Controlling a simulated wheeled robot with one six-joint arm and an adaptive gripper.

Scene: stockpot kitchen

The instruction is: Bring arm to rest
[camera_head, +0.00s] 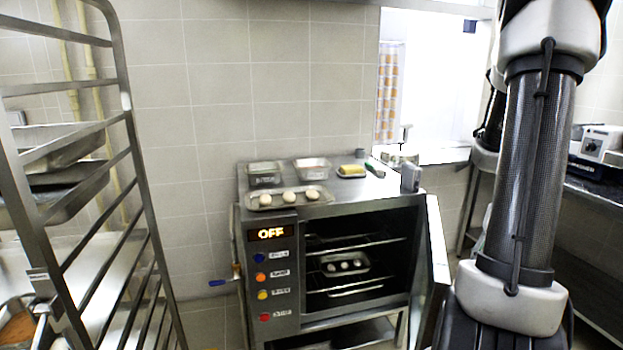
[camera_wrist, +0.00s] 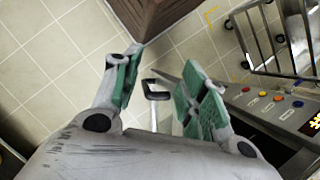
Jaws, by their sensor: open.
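My gripper (camera_wrist: 155,88) shows in the wrist view with its two green-padded fingers spread apart. It is open and nothing is between the pads. Beyond the gap, lower down, a dark-framed handle (camera_wrist: 158,91) on a light rod is visible. My arm rises along the right side of the head view, in front of the wall and counter. The gripper itself is not visible in the head view. The oven (camera_head: 284,225) stands in the middle of the head view with its display reading OFF. Its door (camera_head: 437,262) is open at the right, and a tray with pale round pieces (camera_head: 345,264) sits inside.
A metal rack (camera_head: 128,155) stands at the left. On the oven top are a tray of dough balls (camera_head: 289,198), two containers and a yellow item (camera_head: 351,170). A dark counter (camera_head: 598,185) is at the right. The wrist view shows tiled floor (camera_wrist: 60,45) and a wheeled trolley (camera_wrist: 270,45).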

